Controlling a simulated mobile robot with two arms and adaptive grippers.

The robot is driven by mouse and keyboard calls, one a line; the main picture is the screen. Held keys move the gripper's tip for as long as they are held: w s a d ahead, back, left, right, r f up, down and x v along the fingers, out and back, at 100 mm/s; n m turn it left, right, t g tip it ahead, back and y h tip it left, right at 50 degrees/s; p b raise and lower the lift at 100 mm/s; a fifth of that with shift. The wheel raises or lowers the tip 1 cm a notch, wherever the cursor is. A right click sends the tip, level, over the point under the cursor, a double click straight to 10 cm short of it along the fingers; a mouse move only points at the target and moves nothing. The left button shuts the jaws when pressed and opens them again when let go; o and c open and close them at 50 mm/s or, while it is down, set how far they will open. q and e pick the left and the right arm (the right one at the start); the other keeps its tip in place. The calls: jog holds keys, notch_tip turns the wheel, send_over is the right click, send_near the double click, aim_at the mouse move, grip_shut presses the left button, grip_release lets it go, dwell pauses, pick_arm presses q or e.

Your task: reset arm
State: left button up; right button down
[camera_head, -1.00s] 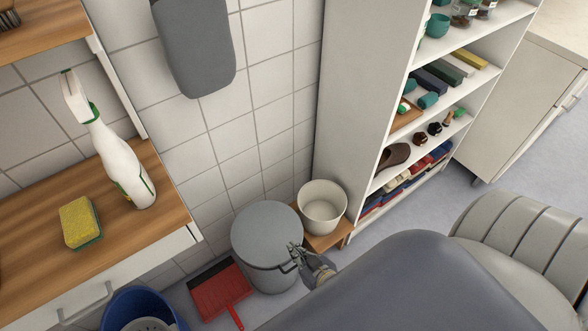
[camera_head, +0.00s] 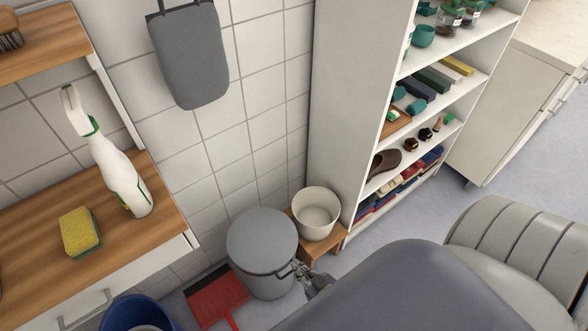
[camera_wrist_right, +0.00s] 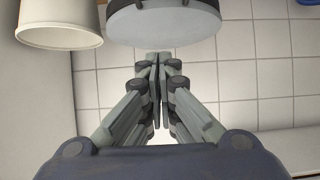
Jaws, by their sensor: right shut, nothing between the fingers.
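My right gripper (camera_head: 305,273) shows in the head view just beyond my grey arm, in front of the grey lidded bin (camera_head: 262,243). In the right wrist view my right gripper (camera_wrist_right: 158,62) has its fingers together and holds nothing. The grey bin (camera_wrist_right: 165,25) is close beyond the fingertips there; I cannot tell whether they touch. My left gripper is in neither view.
A cream pot (camera_head: 316,213) stands on a small wooden stool (camera_head: 318,250) right of the bin, beside white shelves (camera_head: 352,110). A red dustpan (camera_head: 215,297) and blue bucket (camera_head: 140,314) are at lower left. A spray bottle (camera_head: 122,175) and sponge (camera_head: 80,232) sit on a wooden counter (camera_head: 35,250).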

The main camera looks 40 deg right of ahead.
jog(key=s+f+n+g, duration=0.1)
jog(key=s+f+g, duration=0.4)
jog(key=s+f, duration=0.5)
jog(key=s+f+n+g+p, duration=0.1)
jog(key=s+f+g, duration=0.5)
jog(key=s+f, duration=0.4)
jog(key=s, duration=0.6)
jog(key=shift+s+f+p, duration=0.25)
jog(key=shift+s+p, duration=0.05)
